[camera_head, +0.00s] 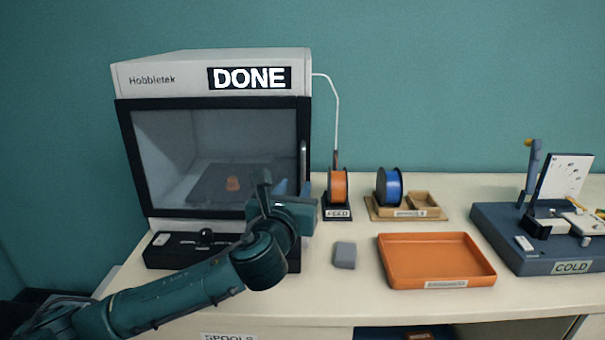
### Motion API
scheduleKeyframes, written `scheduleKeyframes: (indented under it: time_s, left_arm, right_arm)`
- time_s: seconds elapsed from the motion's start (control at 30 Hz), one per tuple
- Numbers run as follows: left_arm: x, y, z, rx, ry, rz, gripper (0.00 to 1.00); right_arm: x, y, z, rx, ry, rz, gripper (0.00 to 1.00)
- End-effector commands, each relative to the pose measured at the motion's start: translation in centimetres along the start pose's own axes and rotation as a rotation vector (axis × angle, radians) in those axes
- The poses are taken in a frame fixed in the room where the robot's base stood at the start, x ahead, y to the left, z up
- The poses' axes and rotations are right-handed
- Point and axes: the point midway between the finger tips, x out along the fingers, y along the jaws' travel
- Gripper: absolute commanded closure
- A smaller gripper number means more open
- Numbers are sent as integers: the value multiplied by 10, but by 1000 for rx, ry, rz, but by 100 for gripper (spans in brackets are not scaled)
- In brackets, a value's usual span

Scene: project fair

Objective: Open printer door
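The printer (190,75) is a white box with a black-framed glass door (160,150) and a sign reading DONE. The door looks shut. A pale vertical handle (304,160) runs along the door's right edge. My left gripper (287,188) is in front of the door's lower right corner, near the handle's lower end. I cannot tell whether its fingers touch the handle or are open. My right gripper is not in view.
An orange spool (338,186) and a blue spool (390,187) stand right of the printer. A grey block (345,255) and an orange tray (437,284) lie in front. A blue station (545,258) labelled COLD is at the right. The table's front strip is clear.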

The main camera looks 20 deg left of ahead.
Motion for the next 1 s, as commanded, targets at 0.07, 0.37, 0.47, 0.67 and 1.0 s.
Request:
scheduleKeyframes:
  time_s: [0.07,0.37,0.47,0.67,1.0]
  left_arm:
    - [18,0,1,-1,1,3,68]
    - [58,0,0,-2,1,0,68]
    - [63,0,0,-3,1,-1,68]
    - [66,0,0,-3,1,-1,68]
    - [65,0,0,-2,1,-1,87]
  right_arm:
    - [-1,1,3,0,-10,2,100]
    - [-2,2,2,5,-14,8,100]
    - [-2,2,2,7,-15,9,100]
    - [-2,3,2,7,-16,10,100]
    - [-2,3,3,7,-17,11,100]
